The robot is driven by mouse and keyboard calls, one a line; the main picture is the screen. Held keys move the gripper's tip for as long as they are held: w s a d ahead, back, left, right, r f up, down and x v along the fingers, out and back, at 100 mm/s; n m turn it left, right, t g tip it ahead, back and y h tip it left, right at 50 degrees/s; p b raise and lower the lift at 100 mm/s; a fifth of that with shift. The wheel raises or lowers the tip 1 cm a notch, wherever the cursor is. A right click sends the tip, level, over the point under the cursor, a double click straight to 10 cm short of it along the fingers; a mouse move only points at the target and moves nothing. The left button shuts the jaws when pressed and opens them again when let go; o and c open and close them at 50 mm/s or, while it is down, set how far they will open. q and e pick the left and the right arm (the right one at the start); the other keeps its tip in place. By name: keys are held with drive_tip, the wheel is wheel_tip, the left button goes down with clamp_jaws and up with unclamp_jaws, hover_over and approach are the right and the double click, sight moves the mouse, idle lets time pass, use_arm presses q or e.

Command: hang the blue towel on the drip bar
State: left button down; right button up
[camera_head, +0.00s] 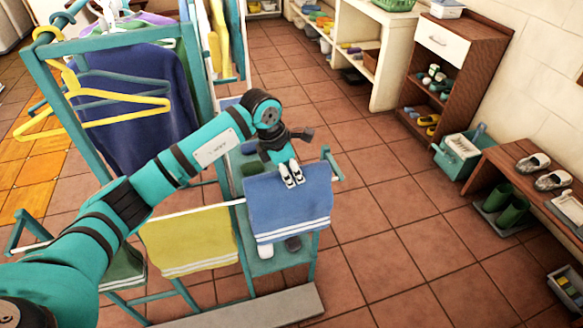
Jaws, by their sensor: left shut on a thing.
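The blue towel (289,210) has white stripes near its lower edge. It hangs down flat and fairly straight at the right part of the teal rack. My left gripper (291,177) is shut on the towel's top edge, with its fingers pointing down. A teal bar end (335,166) shows just right of the towel's top; I cannot tell whether this is the drip bar or whether the towel rests over a bar. My right gripper is not in view.
A yellow towel (188,240) hangs to the left of the blue one. A clothes rack with yellow hangers (120,97) and dark blue clothing (135,115) stands at the left. A bench with green boots (513,207) is at the right. The tiled floor between is clear.

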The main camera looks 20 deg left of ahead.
sight(291, 190)
use_arm(q)
drive_tip(key=shift+f+b, duration=1.55)
drive_tip(key=shift+f, duration=1.7)
drive_tip(key=c, duration=1.1)
unclamp_jaws()
wheel_tip(291, 190, up, 9)
drive_tip(key=p, duration=0.4)
drive_tip(key=shift+p, duration=0.35)
